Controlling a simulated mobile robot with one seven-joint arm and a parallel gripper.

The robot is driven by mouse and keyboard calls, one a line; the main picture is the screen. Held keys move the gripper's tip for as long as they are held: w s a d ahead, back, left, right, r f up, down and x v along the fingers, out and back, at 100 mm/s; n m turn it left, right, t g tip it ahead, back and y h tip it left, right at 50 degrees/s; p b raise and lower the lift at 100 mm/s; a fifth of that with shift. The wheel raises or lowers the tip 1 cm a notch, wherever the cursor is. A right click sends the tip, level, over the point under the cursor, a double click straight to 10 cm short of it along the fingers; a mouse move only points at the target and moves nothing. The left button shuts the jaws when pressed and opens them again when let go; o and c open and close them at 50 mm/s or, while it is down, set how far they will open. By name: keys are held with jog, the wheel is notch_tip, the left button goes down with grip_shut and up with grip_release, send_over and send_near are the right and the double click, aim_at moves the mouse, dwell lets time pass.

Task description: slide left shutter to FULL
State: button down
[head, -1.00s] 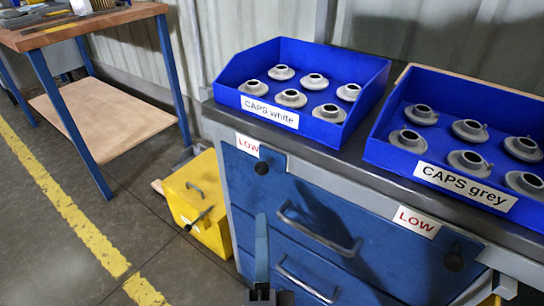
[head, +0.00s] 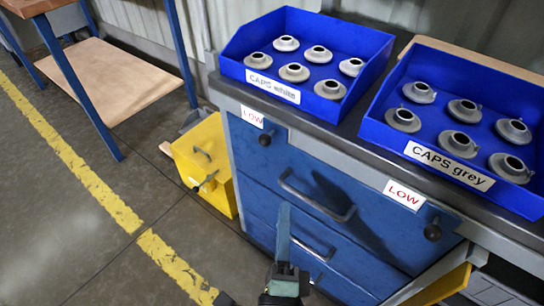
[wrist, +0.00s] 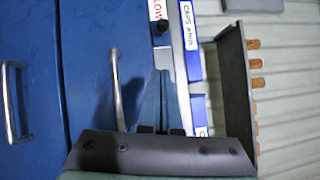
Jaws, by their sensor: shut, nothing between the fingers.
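The left shutter's black knob (head: 265,139) sits beside a red LOW label (head: 252,116) at the upper left of the blue cabinet front, below the CAPS white bin. In the wrist view the same knob (wrist: 160,28) and label (wrist: 156,9) are at the top edge. My gripper (head: 284,207) stands in front of the drawers in the head view, lower than the left knob and apart from it. In the wrist view my gripper (wrist: 161,72) is shut and empty, its fingertips short of the knob.
The CAPS white bin (head: 235,70) and CAPS grey bin (head: 375,130) stand on the cabinet top. A right knob (head: 433,231) has its own LOW label (head: 404,194). A drawer handle (head: 315,200) juts out near my gripper. A yellow box (head: 222,190) is on the floor left.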

jog(key=p, duration=0.2)
send_near(268, 137)
jog(key=w+d+f, duration=0.1)
jog(key=w+d, duration=0.2)
jog(key=d, duration=0.1)
jog(key=w+a+p, duration=0.1)
jog(key=w+a, duration=0.1)
jog(key=shift+w+a+r, duration=0.15)
jog(key=shift+w+a, duration=0.2)
jog(key=shift+w, duration=0.05)
jog(key=w+a+p, duration=0.1)
jog(key=w+a, duration=0.3)
jog(key=a, duration=0.1)
jog(key=shift+a+r+p, duration=0.15)
jog(key=shift+a+p, duration=0.15)
